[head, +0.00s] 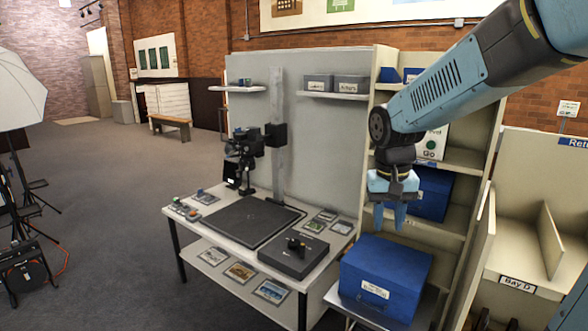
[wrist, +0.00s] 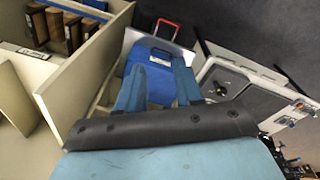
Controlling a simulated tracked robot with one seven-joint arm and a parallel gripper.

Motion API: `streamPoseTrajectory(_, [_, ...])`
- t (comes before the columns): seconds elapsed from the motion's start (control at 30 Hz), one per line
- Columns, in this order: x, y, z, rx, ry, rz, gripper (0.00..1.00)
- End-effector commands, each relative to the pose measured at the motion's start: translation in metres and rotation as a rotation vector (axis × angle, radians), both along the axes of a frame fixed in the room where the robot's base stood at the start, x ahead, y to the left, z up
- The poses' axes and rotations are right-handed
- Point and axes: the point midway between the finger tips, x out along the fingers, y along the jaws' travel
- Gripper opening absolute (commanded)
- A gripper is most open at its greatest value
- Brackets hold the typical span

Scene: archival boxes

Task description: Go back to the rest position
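My gripper (head: 390,216) hangs from my blue arm on the right of the head view, fingers pointing down. It is above and apart from a blue archival box (head: 388,270) with a white label, which sits on a cart (head: 345,305). In the wrist view my two blue fingers (wrist: 160,90) are spread, with nothing held between them. The blue box shows beyond them in the wrist view (wrist: 150,56), partly hidden by the fingers.
A copy-stand table (head: 185,207) with a camera (head: 243,150) and a dark flat case (head: 293,254) stands left of the cart. Shelves (head: 455,158) holding another blue box (head: 431,195) stand close behind my gripper. Open floor (head: 120,190) lies at the left.

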Motion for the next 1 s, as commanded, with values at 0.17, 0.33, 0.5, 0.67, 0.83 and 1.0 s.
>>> streamPoseTrajectory(0.17, [-0.031, -0.012, 0.024, 0.036, -0.095, 0.021, 0.36])
streamPoseTrajectory(0.33, [-0.06, -0.021, 0.041, 0.056, -0.187, 0.046, 0.36])
streamPoseTrajectory(0.5, [-0.09, -0.027, 0.054, 0.062, -0.279, 0.069, 0.36])
streamPoseTrajectory(0.67, [-0.115, -0.031, 0.061, 0.055, -0.359, 0.088, 0.36])
streamPoseTrajectory(0.83, [-0.132, -0.032, 0.065, 0.043, -0.416, 0.105, 0.36])
streamPoseTrajectory(1.0, [-0.138, -0.033, 0.065, 0.038, -0.433, 0.11, 0.36])
